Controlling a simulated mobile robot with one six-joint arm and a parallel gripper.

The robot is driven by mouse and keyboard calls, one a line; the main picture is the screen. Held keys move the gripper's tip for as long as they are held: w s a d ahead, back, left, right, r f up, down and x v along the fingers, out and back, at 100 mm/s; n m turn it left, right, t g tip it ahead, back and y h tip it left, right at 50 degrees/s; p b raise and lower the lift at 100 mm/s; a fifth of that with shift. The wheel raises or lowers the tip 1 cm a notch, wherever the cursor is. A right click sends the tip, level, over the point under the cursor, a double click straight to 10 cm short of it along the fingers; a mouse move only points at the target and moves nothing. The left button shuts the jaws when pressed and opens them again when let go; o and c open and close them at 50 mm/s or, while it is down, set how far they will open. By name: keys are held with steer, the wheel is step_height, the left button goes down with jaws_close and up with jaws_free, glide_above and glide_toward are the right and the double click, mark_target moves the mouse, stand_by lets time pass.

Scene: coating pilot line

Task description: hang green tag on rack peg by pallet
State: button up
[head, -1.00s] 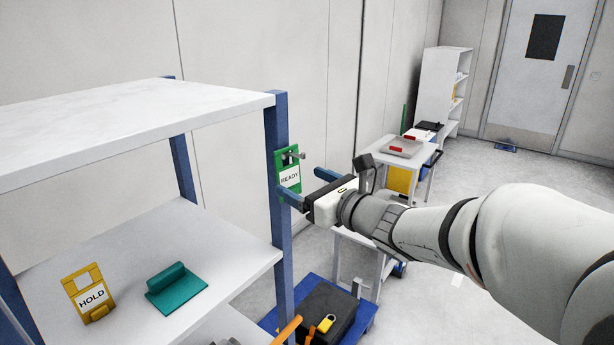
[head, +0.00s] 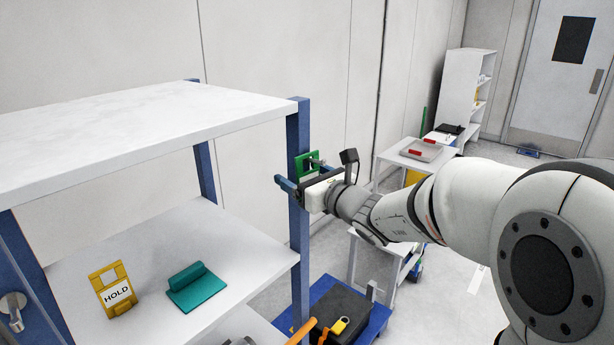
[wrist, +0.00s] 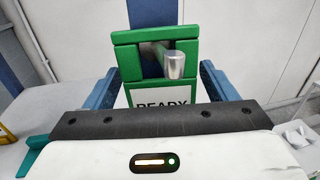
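The green READY tag (head: 306,163) is at the blue post of the rack (head: 299,130); in the wrist view the tag (wrist: 160,58) is upright and face-on. The silver peg (wrist: 174,64) sticks out through the tag's upper opening, under its top bar. My gripper (head: 297,172) is open in front of the post. In the wrist view its blue fingers (wrist: 158,88) stand wide apart, one on each side of the tag, with no clear grip on it. The gripper body hides the tag's lower part.
The yellow HOLD tag (head: 115,290) and a teal holder (head: 196,287) are on the middle shelf (head: 150,250). A blue pallet (head: 377,318) with a dark case (head: 345,305) and yellow padlock is on the floor. A white table (head: 388,153) stands behind my arm.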

steer(key=c, duration=1)
steer(key=o, duration=1)
steer(key=shift+o, duration=0.2)
